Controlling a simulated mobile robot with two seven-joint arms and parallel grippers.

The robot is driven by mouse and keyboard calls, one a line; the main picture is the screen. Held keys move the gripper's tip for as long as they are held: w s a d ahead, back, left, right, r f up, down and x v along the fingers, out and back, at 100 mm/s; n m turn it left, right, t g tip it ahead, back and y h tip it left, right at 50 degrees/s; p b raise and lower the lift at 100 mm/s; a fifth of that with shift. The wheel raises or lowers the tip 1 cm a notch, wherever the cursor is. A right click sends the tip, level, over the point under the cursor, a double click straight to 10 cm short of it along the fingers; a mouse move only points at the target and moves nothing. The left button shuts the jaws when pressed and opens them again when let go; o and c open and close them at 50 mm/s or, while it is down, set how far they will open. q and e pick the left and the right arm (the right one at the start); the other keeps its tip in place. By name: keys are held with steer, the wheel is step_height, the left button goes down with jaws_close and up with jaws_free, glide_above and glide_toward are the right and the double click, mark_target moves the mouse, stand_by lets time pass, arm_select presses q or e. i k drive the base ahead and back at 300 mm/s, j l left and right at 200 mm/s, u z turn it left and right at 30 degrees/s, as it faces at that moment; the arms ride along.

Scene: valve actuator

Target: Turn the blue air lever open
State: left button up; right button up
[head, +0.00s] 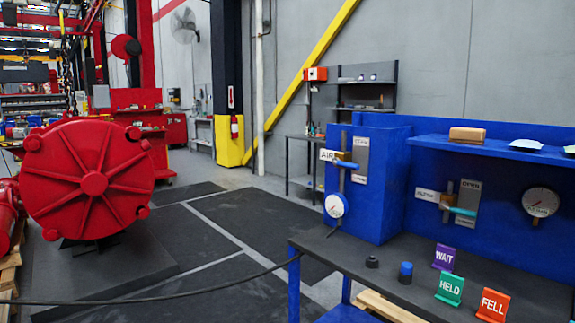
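The blue air lever (348,164) sits on the left face of the blue cabinet, beside a white AIR sign (328,155). It lies roughly level, pointing right across a grey upright plate (361,160) with small lettering. A thin vertical pipe runs through its brass-coloured valve, with a round white gauge (335,205) below. A second, teal lever (460,210) is also roughly level beside a grey plate marked OPEN (468,194), further right; the sign at its left is hard to read. Neither of my grippers is in view.
A dark-topped bench (400,290) stands before the blue cabinet (391,190). It holds WAIT (444,257), HELD (450,289) and FELL (493,305) signs and two small knobs. A dark cable (150,303) crosses the foreground. A large red round machine (95,180) stands left; dark floor mats lie between.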

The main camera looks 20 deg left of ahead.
mark_target(335, 161)
steer(key=u, duration=0.45)
steer(key=i+j+z, duration=0.1)
steer(key=i+z, duration=0.3)
steer(key=i, duration=0.15)
steer(key=i+j+z, duration=0.25)
steer(key=i+z, duration=0.15)
steer(key=i, duration=0.15)
